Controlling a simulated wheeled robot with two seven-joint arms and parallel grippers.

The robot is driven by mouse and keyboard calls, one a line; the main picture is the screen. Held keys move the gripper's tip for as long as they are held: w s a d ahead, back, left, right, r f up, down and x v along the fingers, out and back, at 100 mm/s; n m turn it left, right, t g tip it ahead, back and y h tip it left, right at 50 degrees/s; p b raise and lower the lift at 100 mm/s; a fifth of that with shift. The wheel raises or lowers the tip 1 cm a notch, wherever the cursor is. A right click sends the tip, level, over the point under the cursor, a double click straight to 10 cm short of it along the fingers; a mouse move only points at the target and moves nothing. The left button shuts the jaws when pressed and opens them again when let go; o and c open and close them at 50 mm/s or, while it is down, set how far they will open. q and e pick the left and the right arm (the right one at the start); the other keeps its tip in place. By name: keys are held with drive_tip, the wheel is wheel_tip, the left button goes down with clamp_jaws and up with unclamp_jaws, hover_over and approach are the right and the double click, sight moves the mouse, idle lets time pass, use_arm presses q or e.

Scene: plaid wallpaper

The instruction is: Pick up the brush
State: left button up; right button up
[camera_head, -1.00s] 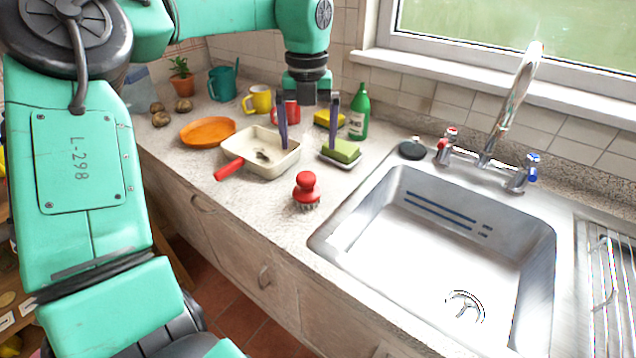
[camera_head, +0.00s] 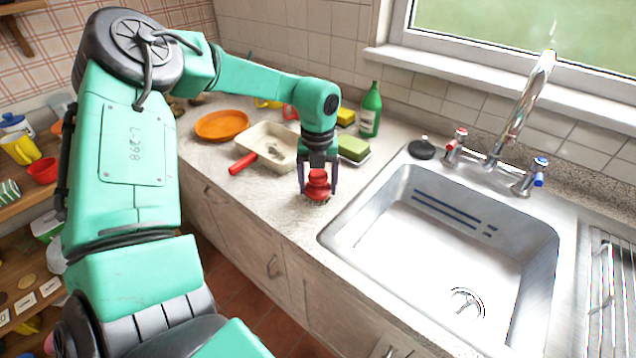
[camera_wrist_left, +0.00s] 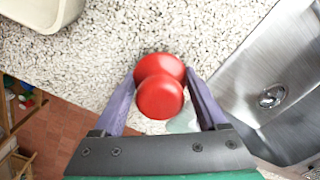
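The brush (camera_head: 318,180) has a round red knob handle and stands upright, bristles down, on the speckled counter left of the sink. My left gripper (camera_head: 318,190) points down over it with one finger on each side. In the left wrist view the red knob (camera_wrist_left: 160,97) sits between the two purple fingers, with slim gaps, so the gripper looks open around it. The bristles are mostly hidden there. My right gripper is not in view.
The steel sink (camera_head: 345,240) lies close to the right. A cream pan (camera_head: 262,137) with a red handle, an orange plate (camera_head: 221,125), a green sponge (camera_head: 353,147) and a green bottle (camera_head: 370,110) stand behind. The counter's front edge is near.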

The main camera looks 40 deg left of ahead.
sight(318, 172)
use_arm(q)
drive_tip(key=c, duration=0.5)
drive_tip(key=shift+r, duration=0.25)
wheel_tip(318, 172, up, 20)
drive_tip(key=shift+f+b, duration=0.2)
drive_tip(key=shift+b, duration=0.55)
